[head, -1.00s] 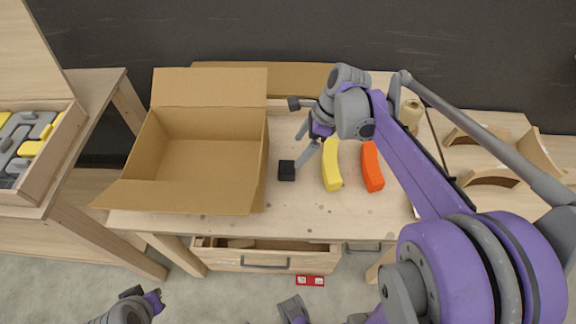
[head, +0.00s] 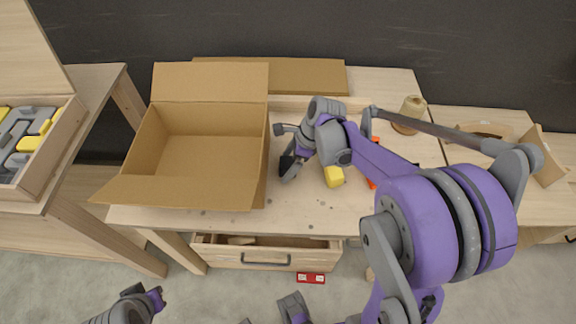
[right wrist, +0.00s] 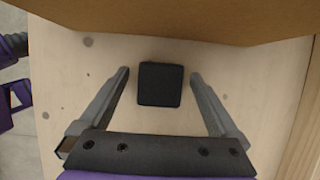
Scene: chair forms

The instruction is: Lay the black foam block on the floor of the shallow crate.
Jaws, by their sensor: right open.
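The black foam block (head: 286,161) lies on the table just right of the open cardboard box (head: 201,196), partly hidden by my right gripper. In the right wrist view the block (right wrist: 160,84) is a dark square between the two spread fingers, with a gap on each side. My right gripper (right wrist: 160,75) is open and empty; in the head view it (head: 289,167) is over the block. The cardboard box is empty, with its flaps folded out; I see no other empty crate on the table. Part of my left arm shows at the bottom left; its fingers cannot be made out.
A yellow piece (head: 334,176) and an orange piece (head: 372,182) are partly hidden behind my right arm. A wooden spool (head: 410,112) stands behind. A wooden case (head: 60,133) holds grey and yellow parts at left. A drawer (head: 265,258) is open below the table.

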